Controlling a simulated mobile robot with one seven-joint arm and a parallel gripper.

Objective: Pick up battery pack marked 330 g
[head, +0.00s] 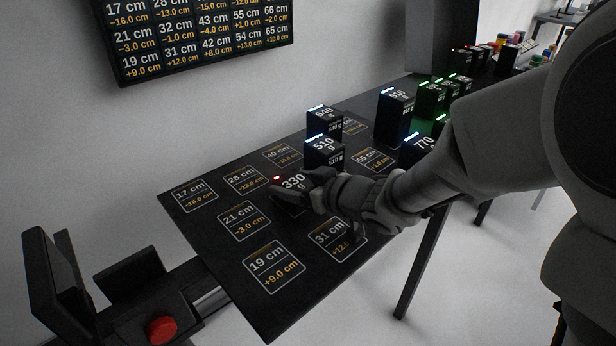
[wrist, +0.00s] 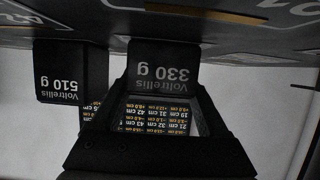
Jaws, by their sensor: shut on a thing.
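The battery pack marked 330 g (head: 291,182) is a black block with a red light on top, on the dark table among the printed squares. It also shows upside down in the wrist view (wrist: 163,72), with "Voltrellis 330 g" on its face. My gripper (head: 309,189) is at the pack from the right in the head view, and its jaws are shut on it. In the wrist view the fingers (wrist: 160,95) reach to both sides of the pack. The gripper hides part of the pack in the head view. Whether the pack touches the table is hard to tell.
The 510 g pack (head: 323,153) stands close behind, with the 640 g pack (head: 324,122) beyond. More packs, including one marked 770 (head: 416,149), stand right of them. The table (head: 225,265) has free marked squares at the front left. A wall screen (head: 200,35) lists lengths.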

